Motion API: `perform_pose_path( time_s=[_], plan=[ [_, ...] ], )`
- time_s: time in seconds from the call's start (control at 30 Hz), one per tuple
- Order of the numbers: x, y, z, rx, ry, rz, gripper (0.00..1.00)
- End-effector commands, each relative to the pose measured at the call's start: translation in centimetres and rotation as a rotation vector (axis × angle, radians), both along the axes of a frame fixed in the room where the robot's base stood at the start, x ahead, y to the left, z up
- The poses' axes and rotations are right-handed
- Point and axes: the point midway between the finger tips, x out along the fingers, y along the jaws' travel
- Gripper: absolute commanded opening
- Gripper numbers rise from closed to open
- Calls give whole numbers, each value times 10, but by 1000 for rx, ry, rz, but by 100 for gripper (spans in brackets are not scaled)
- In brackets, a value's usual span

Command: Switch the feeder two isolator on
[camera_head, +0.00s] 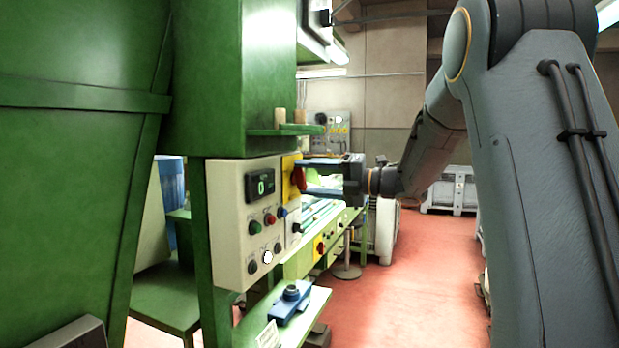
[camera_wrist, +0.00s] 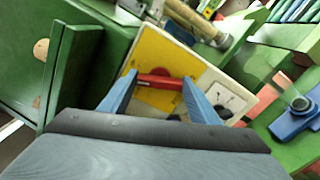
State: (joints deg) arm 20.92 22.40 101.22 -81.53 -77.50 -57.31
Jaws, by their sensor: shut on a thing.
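A red rotary handle (camera_head: 298,178) sits on a yellow plate (camera_head: 288,163) at the right side of a cream control box. My gripper (camera_head: 305,178) reaches it from the right, with its blue fingers on either side. In the wrist view my gripper (camera_wrist: 159,80) is shut on the red handle (camera_wrist: 160,81), which spans from finger to finger in front of the yellow plate (camera_wrist: 162,55). Its label and on/off marks cannot be read. A second red knob (camera_head: 320,247) on yellow is lower down, farther along the machine.
The cream box (camera_head: 228,190) carries a green-digit display (camera_head: 262,185) and several buttons and knobs. A green ledge (camera_head: 285,131) with cork pieces is just above my gripper. A blue device (camera_head: 290,302) lies on a lower green shelf. Red floor at right is open.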

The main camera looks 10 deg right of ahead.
Motion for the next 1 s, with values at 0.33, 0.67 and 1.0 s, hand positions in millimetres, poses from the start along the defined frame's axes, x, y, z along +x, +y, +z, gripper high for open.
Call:
perform_pose_path(
  time_s=[0.33,0.67,1.0],
  plan=[
    [0,-1,1,155,213,-1,34],
    [1,-1,0,230,315,-2,34],
    [1,-1,-1,245,334,-2,34]
  ],
)
